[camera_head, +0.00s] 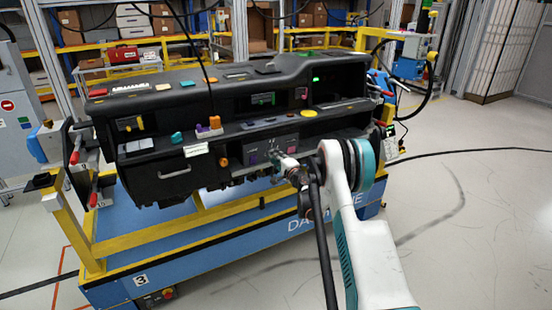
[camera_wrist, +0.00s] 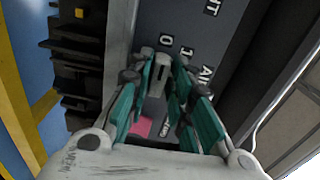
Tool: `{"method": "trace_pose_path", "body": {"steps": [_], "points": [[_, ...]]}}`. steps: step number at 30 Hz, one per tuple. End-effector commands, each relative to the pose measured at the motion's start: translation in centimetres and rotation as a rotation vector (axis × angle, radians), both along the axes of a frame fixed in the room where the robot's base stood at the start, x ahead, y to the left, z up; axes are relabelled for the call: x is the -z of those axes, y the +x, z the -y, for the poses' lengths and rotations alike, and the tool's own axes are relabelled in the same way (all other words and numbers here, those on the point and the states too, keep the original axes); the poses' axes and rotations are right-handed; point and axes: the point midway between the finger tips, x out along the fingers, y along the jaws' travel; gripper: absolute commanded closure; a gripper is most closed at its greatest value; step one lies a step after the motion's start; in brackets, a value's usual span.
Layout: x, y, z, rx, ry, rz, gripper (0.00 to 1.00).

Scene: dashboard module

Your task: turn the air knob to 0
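The air knob (camera_wrist: 160,75) is a small pale grey knob with a dark mark, on a dark grey panel in the wrist view. The label "0" (camera_wrist: 166,41) is just above it, with "1" (camera_wrist: 187,51) to the right and "AIR" (camera_wrist: 208,72) beyond. My gripper (camera_wrist: 162,62) has its teal fingers on both sides of the knob, which fills the gap between the tips. It looks shut on the knob. The knob's mark points roughly up the picture; its exact setting is hard to tell. In the head view my gripper (camera_head: 283,165) is at the dashboard's front panel, and the knob is hidden.
The black dashboard (camera_head: 170,178) rests on a blue and yellow cart (camera_head: 220,245). A pink patch (camera_wrist: 141,127) lies below the knob, partly behind my fingers. Dark ribbed parts (camera_wrist: 85,60) stand left of the panel. The floor to the right is open, with a black cable across it.

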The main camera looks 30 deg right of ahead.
Motion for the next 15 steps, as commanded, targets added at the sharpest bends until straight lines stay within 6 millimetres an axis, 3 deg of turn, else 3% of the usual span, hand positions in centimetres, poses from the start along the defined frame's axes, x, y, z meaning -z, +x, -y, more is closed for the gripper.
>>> {"method": "trace_pose_path", "body": {"steps": [15], "points": [[0.06,-0.47,0.03,0.000,0.001,0.000,0.67]]}}
